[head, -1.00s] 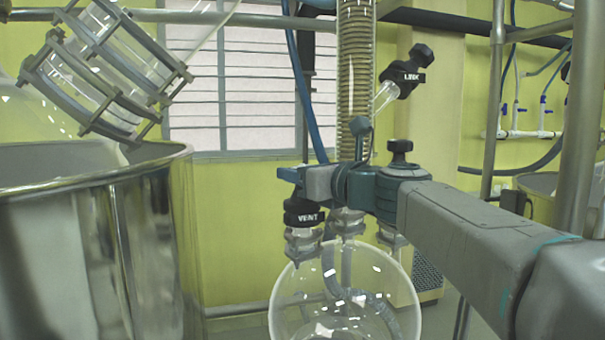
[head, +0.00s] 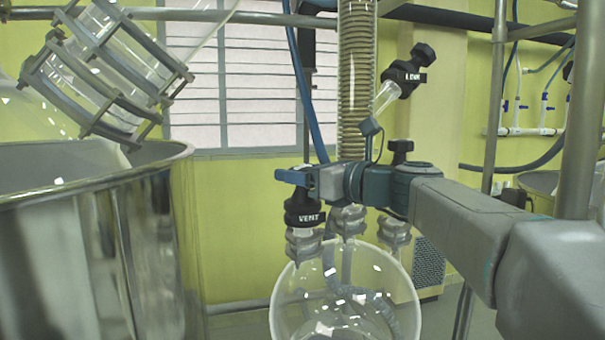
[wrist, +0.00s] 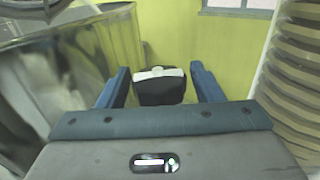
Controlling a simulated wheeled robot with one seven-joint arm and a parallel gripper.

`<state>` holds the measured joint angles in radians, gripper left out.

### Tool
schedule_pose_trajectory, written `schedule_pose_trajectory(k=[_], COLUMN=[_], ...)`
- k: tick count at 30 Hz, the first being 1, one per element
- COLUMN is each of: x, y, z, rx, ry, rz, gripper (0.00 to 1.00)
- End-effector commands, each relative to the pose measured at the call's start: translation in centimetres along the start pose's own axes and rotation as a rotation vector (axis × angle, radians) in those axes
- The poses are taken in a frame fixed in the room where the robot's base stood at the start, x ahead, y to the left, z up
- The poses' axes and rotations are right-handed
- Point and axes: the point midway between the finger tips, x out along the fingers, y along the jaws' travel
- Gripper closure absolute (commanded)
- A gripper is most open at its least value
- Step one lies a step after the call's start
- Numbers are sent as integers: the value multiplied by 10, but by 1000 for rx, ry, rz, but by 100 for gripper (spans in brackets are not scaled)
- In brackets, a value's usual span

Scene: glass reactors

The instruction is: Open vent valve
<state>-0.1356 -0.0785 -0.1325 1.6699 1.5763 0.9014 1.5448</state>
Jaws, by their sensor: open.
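The vent valve (head: 303,212) is a black knob with a "VENT" label, standing upright on a glass neck of the round flask (head: 345,300) in the head view. My gripper (head: 288,176) is at the top of this knob, coming in from the right. In the wrist view the knob's black top (wrist: 160,88) with a pale strip lies between the two blue fingers (wrist: 160,84). The fingers are apart, with a visible gap on each side of the knob. The knob's lower part is hidden in the wrist view.
A large steel vessel (head: 100,240) stands close on the left. A ribbed column (head: 355,80) rises behind my gripper. A second black-knobbed valve (head: 408,70) juts out at upper right. Metal poles (head: 578,120) stand at the right.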

Motion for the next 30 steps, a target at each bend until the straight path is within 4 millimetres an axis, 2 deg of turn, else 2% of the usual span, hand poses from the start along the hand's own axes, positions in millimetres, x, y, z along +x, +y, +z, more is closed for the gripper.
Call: schedule_pose_trajectory(k=[30], x=[1], y=[1], z=[0], rx=[0], ry=[1], rz=[-655], gripper=[40])
